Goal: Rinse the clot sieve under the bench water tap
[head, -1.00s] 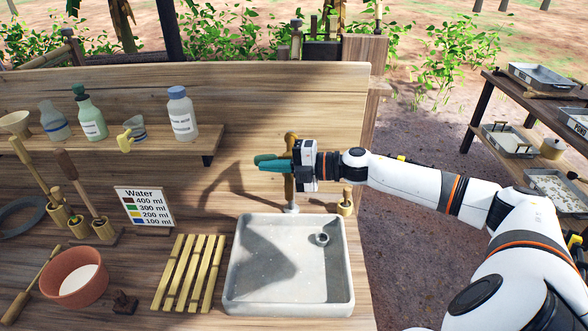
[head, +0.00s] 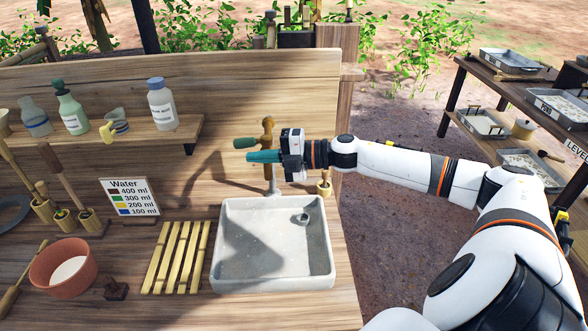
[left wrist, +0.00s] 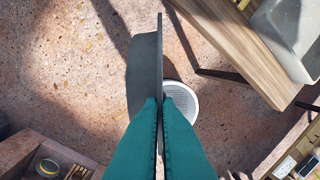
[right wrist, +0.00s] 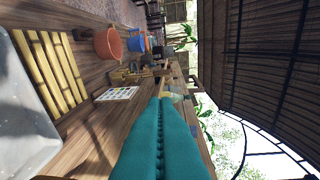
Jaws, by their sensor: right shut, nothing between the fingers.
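In the right wrist view the fingers (right wrist: 162,105) are together. My left gripper (left wrist: 160,102) shows only in the left wrist view, closed on a thin dark grey piece (left wrist: 143,75), seen nearly edge-on. It may be the clot sieve, but I cannot be sure.
A slatted bamboo rack (head: 176,258) lies left of the basin, near a water sign (head: 130,197) and a clay bowl (head: 62,268). Bottles stand on the shelf (head: 150,138).

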